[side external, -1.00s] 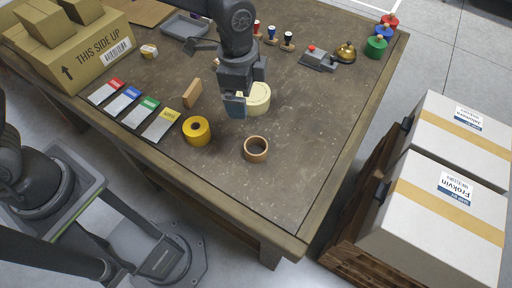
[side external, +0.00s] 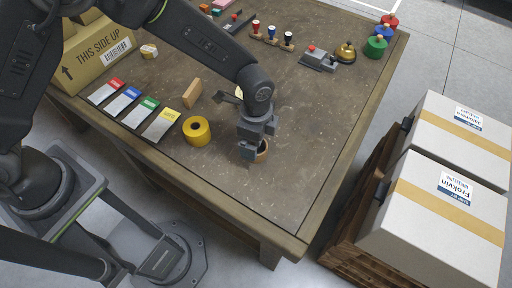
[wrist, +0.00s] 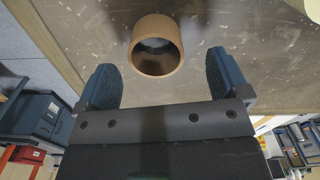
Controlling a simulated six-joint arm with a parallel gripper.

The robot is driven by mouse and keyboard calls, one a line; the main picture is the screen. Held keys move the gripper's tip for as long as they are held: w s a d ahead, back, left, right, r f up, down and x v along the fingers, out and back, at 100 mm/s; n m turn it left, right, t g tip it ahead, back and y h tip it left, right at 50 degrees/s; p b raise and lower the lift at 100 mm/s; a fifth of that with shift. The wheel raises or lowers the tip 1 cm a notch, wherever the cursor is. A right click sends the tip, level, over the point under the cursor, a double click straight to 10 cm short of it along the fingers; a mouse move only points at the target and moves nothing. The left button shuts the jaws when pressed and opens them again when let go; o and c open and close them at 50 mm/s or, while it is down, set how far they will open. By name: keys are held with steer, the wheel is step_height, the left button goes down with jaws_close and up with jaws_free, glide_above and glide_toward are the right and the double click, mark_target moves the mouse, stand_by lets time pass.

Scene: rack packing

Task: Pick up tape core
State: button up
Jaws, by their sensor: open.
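The tape core is a brown cardboard ring (wrist: 143,62) with an open middle, resting on the table. In the wrist view it lies ahead of my open fingers, nearer the left one, with clear table around it. In the side view the tape core (side external: 263,151) is partly hidden behind my gripper (side external: 249,156), which is over or beside it. In the wrist view my gripper (wrist: 163,82) is open and empty, its two dark blue fingers spread apart.
A tan block (side external: 192,94) and coloured cards (side external: 162,125) lie further left. The table's front edge is near. White boxes (side external: 433,222) stand off the table at right.

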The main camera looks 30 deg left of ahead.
steer(key=f, duration=0.4)
steer(key=shift+s+f, duration=0.15)
steer(key=shift+s, duration=0.1)
steer(key=shift+c, duration=0.2)
steer(key=c, duration=0.9)
steer(key=shift+c, duration=0.2)
